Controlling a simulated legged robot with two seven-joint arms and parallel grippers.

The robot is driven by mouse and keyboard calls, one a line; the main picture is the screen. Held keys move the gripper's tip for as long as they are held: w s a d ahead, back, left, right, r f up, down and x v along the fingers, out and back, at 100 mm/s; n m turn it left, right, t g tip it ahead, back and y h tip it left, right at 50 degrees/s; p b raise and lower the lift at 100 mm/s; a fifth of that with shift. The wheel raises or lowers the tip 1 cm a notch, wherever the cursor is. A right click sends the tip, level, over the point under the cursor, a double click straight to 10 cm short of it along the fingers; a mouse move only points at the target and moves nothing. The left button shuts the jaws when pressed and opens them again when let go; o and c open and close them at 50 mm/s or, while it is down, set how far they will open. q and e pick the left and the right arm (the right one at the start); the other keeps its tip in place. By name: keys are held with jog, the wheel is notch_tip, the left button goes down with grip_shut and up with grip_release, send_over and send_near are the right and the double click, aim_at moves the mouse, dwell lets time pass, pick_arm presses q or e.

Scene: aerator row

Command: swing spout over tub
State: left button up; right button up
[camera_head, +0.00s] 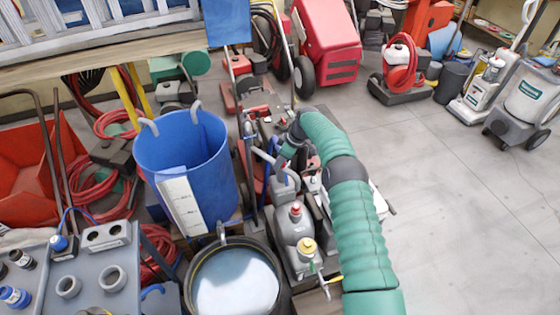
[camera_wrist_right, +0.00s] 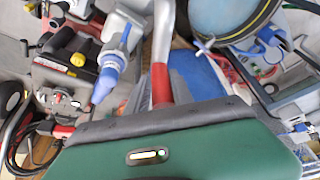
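A blue tub (camera_head: 190,150) with two pale handles and a white strip on its side stands left of centre. A dark-rimmed round tub (camera_head: 194,268) holding pale liquid stands in front of it; a round vessel also shows in the right wrist view (camera_wrist_right: 232,14). A pale grey bent tube (camera_head: 270,158), possibly the spout, rises beside the blue tub above a grey machine. My right gripper (camera_head: 287,157) is at this tube's far side; whether it touches is unclear. In the right wrist view, a grey-and-red tube (camera_wrist_right: 162,55) stands beyond my green wrist. Its fingers are hidden. My left gripper is out of view.
A grey machine (camera_head: 292,232) with red and yellow caps stands right of the dark-rimmed tub. A grey bench (camera_head: 90,272) with sockets is at lower left. Red hoses (camera_head: 98,192) lie behind it. Open concrete floor (camera_head: 460,220) is at right.

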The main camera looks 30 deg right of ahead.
grip_shut()
jog(key=shift+s+a+f, duration=0.15)
dwell(0.9)
